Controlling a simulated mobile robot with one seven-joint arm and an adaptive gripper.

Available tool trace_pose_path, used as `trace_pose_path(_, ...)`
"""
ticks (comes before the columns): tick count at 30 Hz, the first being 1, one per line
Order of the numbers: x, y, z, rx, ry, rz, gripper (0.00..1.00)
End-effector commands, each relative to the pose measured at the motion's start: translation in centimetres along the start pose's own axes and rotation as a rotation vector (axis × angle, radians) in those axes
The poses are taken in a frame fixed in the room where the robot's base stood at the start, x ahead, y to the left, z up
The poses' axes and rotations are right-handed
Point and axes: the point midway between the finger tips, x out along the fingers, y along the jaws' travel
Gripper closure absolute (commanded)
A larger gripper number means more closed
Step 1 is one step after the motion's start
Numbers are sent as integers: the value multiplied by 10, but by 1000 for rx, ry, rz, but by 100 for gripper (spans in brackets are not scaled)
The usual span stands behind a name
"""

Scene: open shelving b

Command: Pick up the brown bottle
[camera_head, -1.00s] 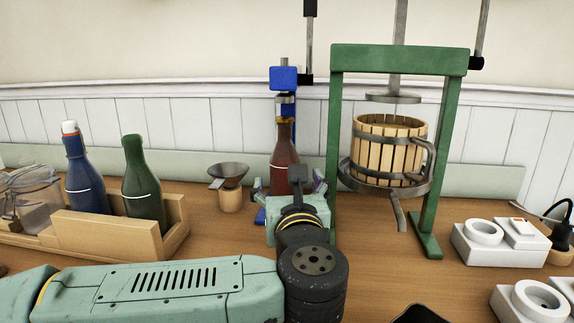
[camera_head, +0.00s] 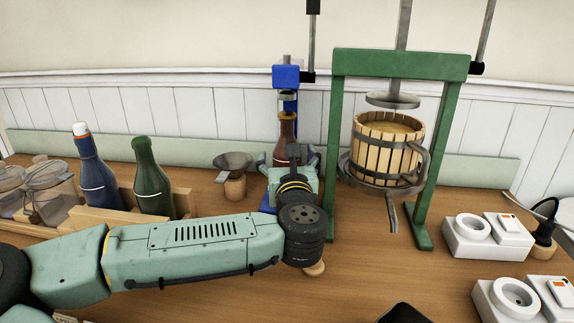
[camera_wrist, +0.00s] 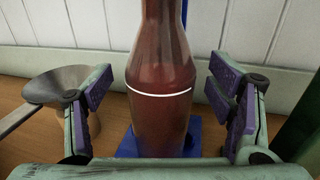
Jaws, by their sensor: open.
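The brown bottle (camera_head: 286,135) stands upright in front of a blue stand (camera_head: 287,76) near the back wall. In the wrist view the reddish-brown bottle (camera_wrist: 160,85) has a white line around it and rises from the blue base (camera_wrist: 128,147). My gripper (camera_wrist: 158,95) is open, with one purple-padded finger on each side of the bottle and a visible gap on both sides. In the head view my gripper (camera_head: 290,160) hides the lower part of the bottle.
A metal funnel (camera_head: 234,161) on a wooden piece stands left of the bottle. A green-framed press (camera_head: 337,150) stands close on the right. A wooden crate (camera_head: 183,203) holds a blue bottle (camera_head: 93,170) and a green bottle (camera_head: 152,180). White devices (camera_head: 487,235) sit at the right.

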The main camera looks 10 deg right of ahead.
Motion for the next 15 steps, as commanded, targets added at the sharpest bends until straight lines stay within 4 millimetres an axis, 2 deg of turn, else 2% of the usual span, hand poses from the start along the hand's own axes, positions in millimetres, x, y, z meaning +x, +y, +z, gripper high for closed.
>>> trace_pose_path(4, 0, 0, 0, 0, 0, 0, 25)
trace_pose_path(15, 0, 0, 0, 0, -1, -1, 49)
